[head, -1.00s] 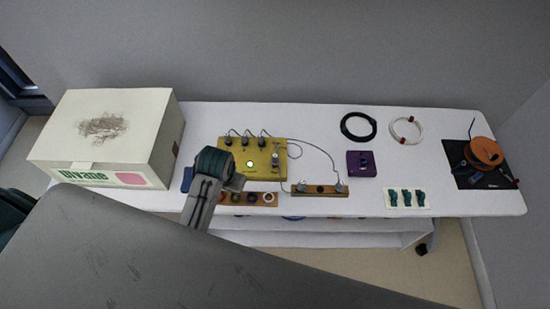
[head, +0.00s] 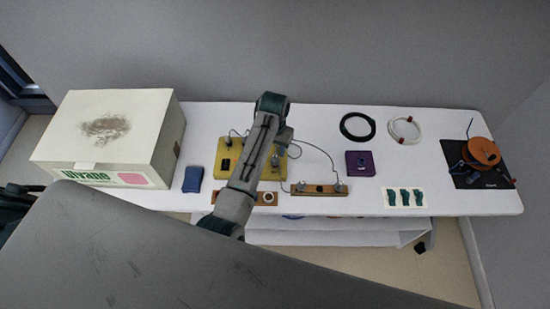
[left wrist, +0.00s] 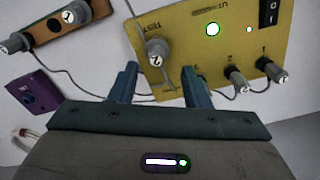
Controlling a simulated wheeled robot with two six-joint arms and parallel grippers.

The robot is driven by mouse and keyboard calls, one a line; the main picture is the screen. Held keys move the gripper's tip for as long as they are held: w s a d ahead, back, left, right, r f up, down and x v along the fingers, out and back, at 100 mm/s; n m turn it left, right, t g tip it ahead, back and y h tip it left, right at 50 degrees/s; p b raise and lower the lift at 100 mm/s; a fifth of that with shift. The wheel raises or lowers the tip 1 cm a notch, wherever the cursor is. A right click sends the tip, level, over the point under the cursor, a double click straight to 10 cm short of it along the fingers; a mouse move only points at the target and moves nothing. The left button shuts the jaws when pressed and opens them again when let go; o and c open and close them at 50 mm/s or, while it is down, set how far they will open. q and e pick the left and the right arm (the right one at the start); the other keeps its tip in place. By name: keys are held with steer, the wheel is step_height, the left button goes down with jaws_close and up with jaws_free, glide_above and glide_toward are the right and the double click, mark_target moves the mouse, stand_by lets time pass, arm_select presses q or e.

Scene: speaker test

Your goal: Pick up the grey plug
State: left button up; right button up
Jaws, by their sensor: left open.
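Several grey plugs show, so I cannot tell which one the task means. One grey plug (left wrist: 157,50) stands in the TEST jack of the yellow box (left wrist: 190,20), with a wire beside it. The yellow box is also in the head view (head: 226,172), partly hidden by my arm. My left gripper (left wrist: 160,82) is open and empty, its fingers pointing at the box with the TEST plug ahead of the gap between them. Two more wired grey plugs (left wrist: 238,80) (left wrist: 271,69) sit along the box's edge. My right gripper is not in view.
A wooden strip (head: 319,191) with two grey plugs lies right of the box; a purple box (head: 360,163), cable coils (head: 357,127) and an orange reel (head: 482,152) are farther right. A blue block (head: 193,179) and large carton (head: 105,135) are left. Thin wires cross the table.

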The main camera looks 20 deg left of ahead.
mark_target(275, 156)
arm_select(q)
steer(key=f, duration=0.1)
steer(key=f+p, duration=0.1)
steer(key=f, duration=0.1)
steer(key=f+p, duration=0.1)
steer(key=f, duration=0.1)
steer(key=shift+s+d+f, duration=0.1)
steer(key=shift+d, duration=0.15)
steer(key=shift+f, duration=0.3)
steer(key=shift+c, duration=0.4)
steer(key=c, duration=0.7)
steer(key=shift+c, duration=0.7)
